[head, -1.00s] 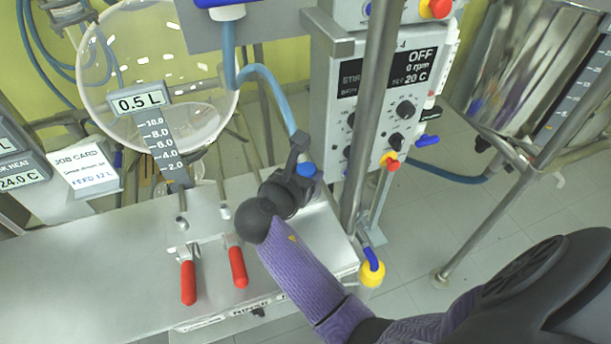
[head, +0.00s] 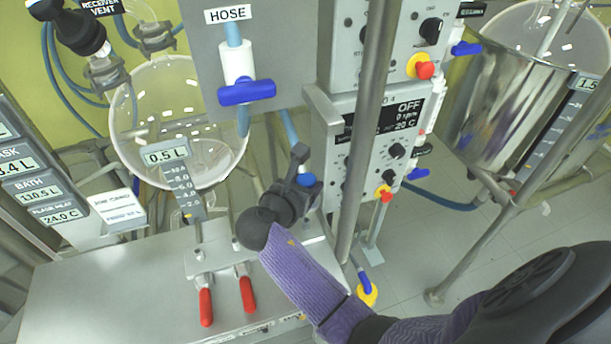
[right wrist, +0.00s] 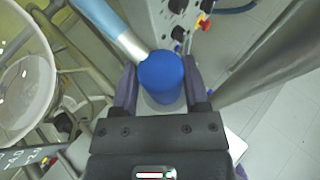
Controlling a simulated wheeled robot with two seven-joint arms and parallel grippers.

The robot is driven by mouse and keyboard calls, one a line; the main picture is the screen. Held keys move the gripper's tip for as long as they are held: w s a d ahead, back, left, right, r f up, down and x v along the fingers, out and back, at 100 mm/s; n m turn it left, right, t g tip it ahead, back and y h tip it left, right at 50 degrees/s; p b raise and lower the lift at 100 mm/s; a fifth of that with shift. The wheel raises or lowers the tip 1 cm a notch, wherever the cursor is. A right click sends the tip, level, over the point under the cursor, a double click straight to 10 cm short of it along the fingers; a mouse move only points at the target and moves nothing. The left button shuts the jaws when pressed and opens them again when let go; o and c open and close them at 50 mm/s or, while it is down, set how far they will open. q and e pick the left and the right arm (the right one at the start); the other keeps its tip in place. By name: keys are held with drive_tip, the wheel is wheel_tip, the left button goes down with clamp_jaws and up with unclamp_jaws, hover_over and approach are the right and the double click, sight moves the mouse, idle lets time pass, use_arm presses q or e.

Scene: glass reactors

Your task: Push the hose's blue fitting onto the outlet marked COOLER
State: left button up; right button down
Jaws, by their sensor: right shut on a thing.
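The hose's blue fitting (right wrist: 163,78) is between the fingers of my right gripper (right wrist: 160,90), which is shut on it. In the head view the fitting (head: 306,180) shows at the tip of my right gripper (head: 298,172), with the light blue hose (head: 290,128) rising above it. The hose goes up behind the panel marked HOSE, which carries a white valve with a blue handle (head: 247,92). In the right wrist view a silver sleeve joins hose and fitting. No outlet marked COOLER can be read in these frames. My left gripper is not in view.
A control box (head: 385,135) stands right of my right gripper, with a grey upright pole (head: 364,130) before it. A round glass vessel (head: 150,110) is at left. Two red-handled clamps (head: 206,306) sit on the bench (head: 100,300). A steel vessel (head: 505,110) stands far right.

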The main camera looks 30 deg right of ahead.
drive_tip(key=shift+r, duration=0.8)
drive_tip(key=shift+r+p, duration=1.05)
drive_tip(key=shift+p, duration=0.55)
drive_tip(key=shift+f, duration=0.1)
